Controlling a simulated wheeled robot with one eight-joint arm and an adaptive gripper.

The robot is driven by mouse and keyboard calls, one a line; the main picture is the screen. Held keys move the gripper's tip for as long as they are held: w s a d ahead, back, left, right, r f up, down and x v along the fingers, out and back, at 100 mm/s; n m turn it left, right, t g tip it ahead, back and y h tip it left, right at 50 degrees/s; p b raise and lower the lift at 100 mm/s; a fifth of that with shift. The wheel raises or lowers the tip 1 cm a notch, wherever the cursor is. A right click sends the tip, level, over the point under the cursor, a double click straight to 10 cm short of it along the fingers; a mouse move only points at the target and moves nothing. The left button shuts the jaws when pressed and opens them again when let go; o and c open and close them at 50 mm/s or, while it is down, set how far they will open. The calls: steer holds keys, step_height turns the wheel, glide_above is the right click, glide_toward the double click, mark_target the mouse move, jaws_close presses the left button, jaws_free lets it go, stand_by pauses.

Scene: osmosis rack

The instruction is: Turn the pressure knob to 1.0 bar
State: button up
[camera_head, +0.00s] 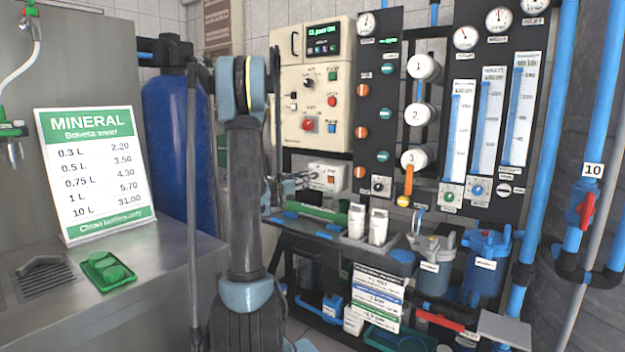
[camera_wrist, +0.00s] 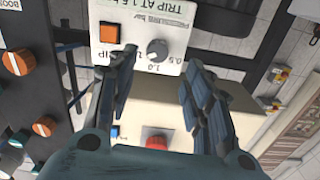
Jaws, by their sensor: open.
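The pressure knob (camera_wrist: 157,49) is a small round grey knob on a white box (camera_wrist: 140,22). The wrist view shows it upside down, with 0.5 and 1.0 printed around it and a "TRIP AT 1.5 bar" label. I cannot tell where the knob points. My gripper (camera_wrist: 161,62) is open and empty, its dark fingers either side of the knob in the picture. I see no contact with it. In the head view the white box (camera_head: 328,168) sits low below the cream control panel, and my gripper (camera_head: 296,184) is just left of it.
An orange square button (camera_wrist: 109,33) is beside the knob. A red button (camera_wrist: 156,140) shows between the finger bases on the cream panel (camera_head: 315,105). The black valve board (camera_head: 378,130) stands to its right, and a dark shelf with white bottles (camera_head: 378,226) is below.

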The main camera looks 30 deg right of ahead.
mark_target(314, 176)
steer(key=x, duration=0.8)
steer(key=shift+w+d, duration=0.1)
steer(key=shift+d, duration=0.1)
